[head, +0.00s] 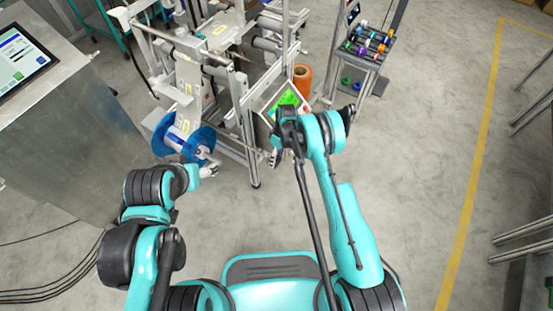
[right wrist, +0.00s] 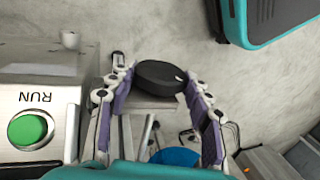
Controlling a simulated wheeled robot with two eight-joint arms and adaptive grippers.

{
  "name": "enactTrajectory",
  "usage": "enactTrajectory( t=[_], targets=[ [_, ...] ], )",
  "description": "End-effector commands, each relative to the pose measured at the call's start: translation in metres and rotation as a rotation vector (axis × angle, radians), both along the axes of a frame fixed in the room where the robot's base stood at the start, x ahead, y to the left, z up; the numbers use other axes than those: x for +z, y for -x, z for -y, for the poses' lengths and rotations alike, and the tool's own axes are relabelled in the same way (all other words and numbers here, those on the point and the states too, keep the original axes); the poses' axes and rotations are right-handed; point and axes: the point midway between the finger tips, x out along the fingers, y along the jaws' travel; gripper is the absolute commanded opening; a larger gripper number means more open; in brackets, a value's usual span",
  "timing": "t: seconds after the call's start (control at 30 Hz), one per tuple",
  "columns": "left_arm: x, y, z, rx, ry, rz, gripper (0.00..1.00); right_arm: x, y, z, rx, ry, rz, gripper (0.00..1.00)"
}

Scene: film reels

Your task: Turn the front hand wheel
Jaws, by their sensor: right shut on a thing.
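The front hand wheel (right wrist: 158,75) is a black round knob with a small pale mark near its rim, in the middle of the right wrist view. My right gripper (right wrist: 157,80) is shut on it, with one finger on each side of its edge. In the head view my right wrist covers most of this spot, and the wheel cannot be made out clearly. My left gripper (head: 207,171) is small in the head view, beside the lower edge of the blue film reel (head: 200,142); its finger opening cannot be made out.
A green RUN button (right wrist: 30,129) on a metal panel is close to the left of my right gripper. The machine's frame (head: 248,140) stands ahead. An orange roll (head: 302,77) and a rack of coloured spools (head: 367,45) are behind.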

Motion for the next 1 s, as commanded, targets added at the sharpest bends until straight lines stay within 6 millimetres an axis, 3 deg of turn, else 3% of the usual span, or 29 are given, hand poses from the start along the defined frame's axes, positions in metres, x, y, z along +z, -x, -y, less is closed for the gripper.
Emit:
enactTrajectory(
  t=[1.0],
  targets=[
    [-0.0001,0.0000,0.0000,0.000,0.000,0.000,0.71,-0.0005,0.0086,-0.0060,0.001,0.338,0.465,0.21]
  ],
)
